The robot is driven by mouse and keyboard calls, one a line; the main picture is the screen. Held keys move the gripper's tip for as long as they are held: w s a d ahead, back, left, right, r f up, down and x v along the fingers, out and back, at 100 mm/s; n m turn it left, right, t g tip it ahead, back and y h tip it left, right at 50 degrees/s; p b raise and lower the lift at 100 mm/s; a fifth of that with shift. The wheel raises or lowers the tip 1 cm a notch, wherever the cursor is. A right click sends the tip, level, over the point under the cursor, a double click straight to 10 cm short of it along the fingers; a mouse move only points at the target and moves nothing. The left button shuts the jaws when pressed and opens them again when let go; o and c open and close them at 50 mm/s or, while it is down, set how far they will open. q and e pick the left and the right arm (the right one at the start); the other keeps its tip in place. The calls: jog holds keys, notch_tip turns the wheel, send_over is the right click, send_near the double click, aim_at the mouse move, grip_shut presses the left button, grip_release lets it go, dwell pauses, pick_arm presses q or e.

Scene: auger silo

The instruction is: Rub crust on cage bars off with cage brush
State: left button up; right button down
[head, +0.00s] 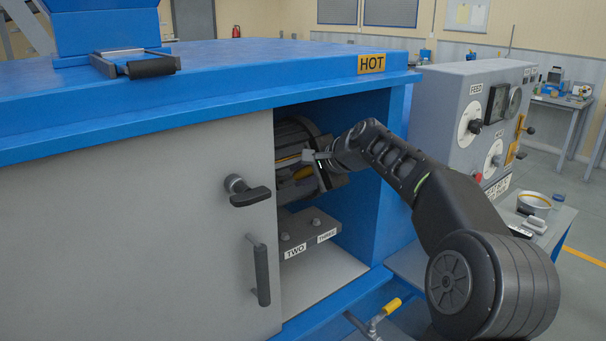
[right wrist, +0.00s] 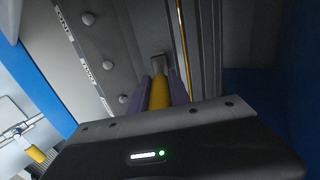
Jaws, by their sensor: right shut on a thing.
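My right gripper (head: 318,168) reaches through the opening of the blue cabinet, in front of the dark barred cage (head: 292,132). In the right wrist view its two fingers (right wrist: 159,90) are shut on the yellow handle of the cage brush (right wrist: 159,94). The brush's grey head (right wrist: 158,62) points away from the gripper, close to the long metal bars of the cage (right wrist: 198,45). I cannot tell whether it touches them. A thin orange-brown strip (right wrist: 185,50) runs along the bars and may be crust. My left gripper is not in view.
A grey ledge (head: 306,230) labelled TWO and THREE, with round knobs, lies below the cage. The grey door (head: 130,230) with its black handle (head: 260,270) covers the left of the opening. A control panel (head: 470,120) stands at the right. A white pot (head: 534,204) sits behind my arm.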

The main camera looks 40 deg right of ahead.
jog(key=shift+a, duration=0.1)
jog(key=shift+a+p, duration=0.5)
jog(key=shift+a, duration=1.3)
jog(key=a+p, duration=0.1)
jog(key=a, duration=0.2)
jog(key=shift+w+a+p, duration=0.1)
jog(key=shift+a+p, duration=0.3)
